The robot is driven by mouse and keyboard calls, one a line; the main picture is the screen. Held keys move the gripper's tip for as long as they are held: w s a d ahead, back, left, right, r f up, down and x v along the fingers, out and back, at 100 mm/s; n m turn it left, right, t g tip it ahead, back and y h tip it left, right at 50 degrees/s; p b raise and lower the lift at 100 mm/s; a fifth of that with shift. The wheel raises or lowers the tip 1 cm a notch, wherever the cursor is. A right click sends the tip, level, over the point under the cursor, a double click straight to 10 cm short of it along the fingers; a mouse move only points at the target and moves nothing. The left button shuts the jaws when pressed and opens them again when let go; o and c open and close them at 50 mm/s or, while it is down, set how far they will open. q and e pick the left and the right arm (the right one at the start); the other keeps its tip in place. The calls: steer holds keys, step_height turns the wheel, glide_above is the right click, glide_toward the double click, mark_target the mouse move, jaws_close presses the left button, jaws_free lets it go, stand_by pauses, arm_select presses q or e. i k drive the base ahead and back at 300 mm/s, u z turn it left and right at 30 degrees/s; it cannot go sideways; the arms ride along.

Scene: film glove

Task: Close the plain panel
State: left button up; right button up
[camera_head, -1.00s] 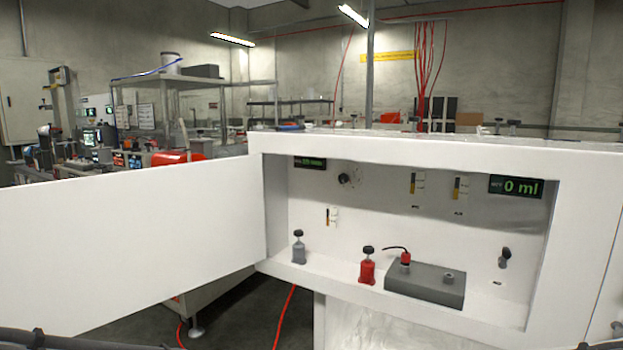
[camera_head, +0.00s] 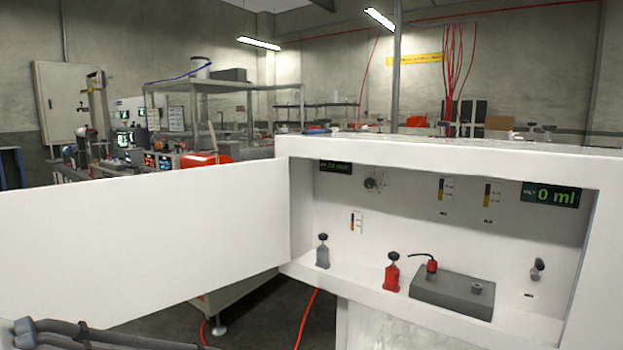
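The plain panel (camera_head: 140,240) is a flat white door. It stands wide open, swung out to the left from the left edge of the white cabinet (camera_head: 440,156). The cabinet's recess is fully exposed. Part of a dark arm or cable of mine crosses the lower left corner, in front of the panel's lower edge. Neither gripper shows in the head view, so I cannot see what touches the panel, if anything.
A green display (camera_head: 550,195) reads 0 ml. Red cables (camera_head: 306,318) run on the floor below. Benches with equipment fill the back left.

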mark_target(104, 254)
steer(key=u, duration=2.45)
steer(key=i, duration=4.6)
steer(key=z, duration=4.45)
